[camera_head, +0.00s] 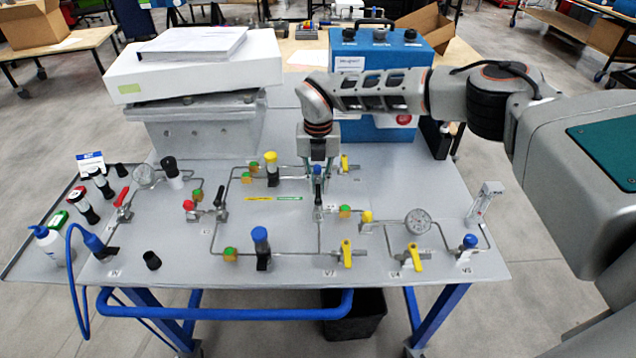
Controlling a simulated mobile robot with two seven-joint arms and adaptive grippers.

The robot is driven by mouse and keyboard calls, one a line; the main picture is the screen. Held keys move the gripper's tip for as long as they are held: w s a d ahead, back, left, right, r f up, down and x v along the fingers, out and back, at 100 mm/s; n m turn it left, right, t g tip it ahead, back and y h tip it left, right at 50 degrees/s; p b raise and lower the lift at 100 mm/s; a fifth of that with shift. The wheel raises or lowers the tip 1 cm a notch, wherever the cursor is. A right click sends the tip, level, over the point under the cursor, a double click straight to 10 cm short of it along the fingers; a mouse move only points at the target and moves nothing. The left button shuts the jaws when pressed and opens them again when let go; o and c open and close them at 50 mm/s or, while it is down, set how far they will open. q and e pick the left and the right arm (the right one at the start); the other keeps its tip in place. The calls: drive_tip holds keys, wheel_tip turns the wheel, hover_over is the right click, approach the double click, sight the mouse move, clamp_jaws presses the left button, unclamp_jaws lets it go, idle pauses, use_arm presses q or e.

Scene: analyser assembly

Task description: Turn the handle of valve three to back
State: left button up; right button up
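My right gripper (318,172) points straight down over the middle of the panel. A slim upright valve part (318,187) with a dark blue top stands at its fingertips. The fingers are small here, and I cannot tell whether they touch or grip this part. The labels are too small to read surely, so I cannot tell for certain which is valve three. My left gripper is out of view.
A round gauge (418,221) and a blue-topped knob (469,242) are at the right. Another blue knob (260,236) is left of centre. A blue box (384,52) and a white box (194,66) stand behind. Thin pipes cross the panel table (440,185).

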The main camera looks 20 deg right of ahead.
sight(319, 190)
drive_tip(key=shift+o, duration=0.5)
drive_tip(key=shift+r, duration=0.15)
wheel_tip(319, 190, up, 12)
drive_tip(key=shift+s+f, duration=0.1)
drive_tip(key=shift+f, duration=0.1)
